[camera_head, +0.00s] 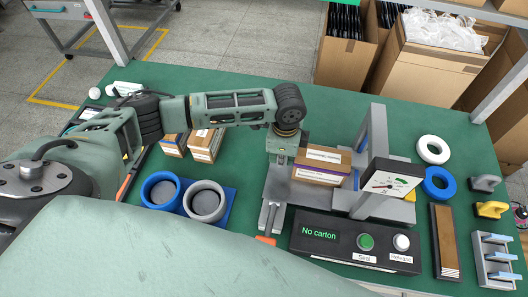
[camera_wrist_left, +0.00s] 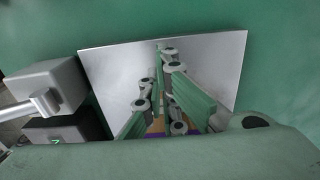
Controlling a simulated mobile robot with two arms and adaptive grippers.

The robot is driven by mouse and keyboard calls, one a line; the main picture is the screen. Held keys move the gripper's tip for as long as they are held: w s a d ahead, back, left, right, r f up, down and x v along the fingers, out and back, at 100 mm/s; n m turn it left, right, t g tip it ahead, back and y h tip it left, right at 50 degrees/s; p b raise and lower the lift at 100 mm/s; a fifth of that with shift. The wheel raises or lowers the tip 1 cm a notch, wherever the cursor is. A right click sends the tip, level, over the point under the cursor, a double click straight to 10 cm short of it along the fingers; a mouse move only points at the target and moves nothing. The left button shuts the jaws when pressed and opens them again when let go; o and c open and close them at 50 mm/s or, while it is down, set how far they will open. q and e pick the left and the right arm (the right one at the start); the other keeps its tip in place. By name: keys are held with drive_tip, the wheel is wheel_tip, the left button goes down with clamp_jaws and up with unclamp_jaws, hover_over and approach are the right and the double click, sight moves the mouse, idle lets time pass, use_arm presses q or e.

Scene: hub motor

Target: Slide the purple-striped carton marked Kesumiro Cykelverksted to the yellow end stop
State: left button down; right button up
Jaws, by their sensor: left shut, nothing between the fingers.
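A brown carton (camera_head: 318,175) with a purple stripe and white labels lies on the grey metal plate of the sealing station; its lettering is too small to read. My left gripper (camera_head: 281,163) points down just left of the carton, shut and empty. In the left wrist view its closed fingers (camera_wrist_left: 166,55) are over the metal plate (camera_wrist_left: 215,65), and a strip of purple and brown carton (camera_wrist_left: 155,132) shows low between the finger links. Whether they touch is unclear. My right gripper is out of view.
The station's upright frame (camera_head: 374,135) and dial (camera_head: 392,183) stand right of the carton. A control box (camera_head: 340,236) reading "No carton" is in front. Rings, a yellow-handled block (camera_head: 490,209) and a rack are right.

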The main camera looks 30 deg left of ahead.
sight(330, 169)
use_arm(q)
drive_tip(key=w+d, duration=0.1)
drive_tip(key=d, duration=0.3)
drive_tip(key=w+d, duration=0.1)
drive_tip(key=d, duration=0.4)
drive_tip(key=w+d, duration=0.1)
drive_tip(key=d, duration=0.4)
drive_tip(key=shift+w, duration=0.35)
drive_tip(key=shift+a, duration=0.1)
